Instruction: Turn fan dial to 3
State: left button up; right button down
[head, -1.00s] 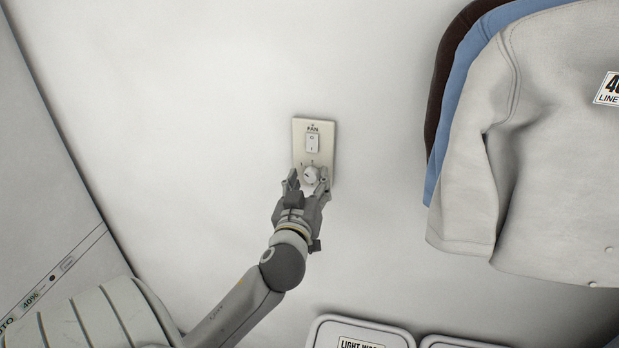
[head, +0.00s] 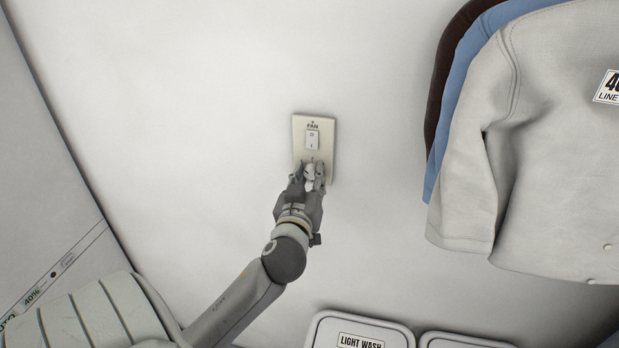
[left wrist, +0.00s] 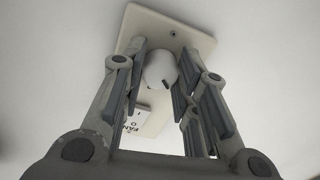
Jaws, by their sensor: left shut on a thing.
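The fan plate (head: 325,130) is a cream wall plate marked FAN, with a white rocker switch (head: 312,139) on its upper part. The white round fan dial (head: 309,170) sits below the switch, partly hidden by my fingers. My left gripper (head: 312,172) is at the dial, its fingers closed on either side of it. In the left wrist view the dial (left wrist: 160,68) sits between the two fingers, with a dark mark on its rim. The plate (left wrist: 178,24) shows upside down there. The numbers around the dial are hidden or too small to read. My right gripper is not in view.
Shirts (head: 540,130) in grey, blue and dark brown hang at the right. A bin labelled LIGHT WASH (head: 325,325) stands at the bottom, with another pale bin (head: 440,338) beside it. The wall around the plate is clear.

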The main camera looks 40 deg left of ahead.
pick_arm(q)
jog(key=shift+m, duration=0.4)
jog(key=m+p, duration=0.1)
jog(key=m, duration=0.3)
jog(key=m+p, duration=0.1)
jog(key=m, duration=0.4)
jog(key=shift+a+m+t, duration=0.1)
jog(key=shift+m+t, duration=0.2)
jog(key=m+p, duration=0.2)
jog(key=m, duration=0.2)
jog(key=shift+m, duration=0.4)
jog(key=m+p, duration=0.1)
jog(key=m, duration=0.1)
jog(key=m+p, duration=0.1)
jog(key=m, duration=0.2)
jog(key=shift+s+t+h, duration=0.1)
jog(key=shift+t+h, duration=0.2)
jog(key=shift+h, duration=0.1)
jog(key=shift+f+m, duration=0.1)
jog(key=shift+m, duration=0.2)
jog(key=o, duration=1)
jog(key=shift+o, duration=0.2)
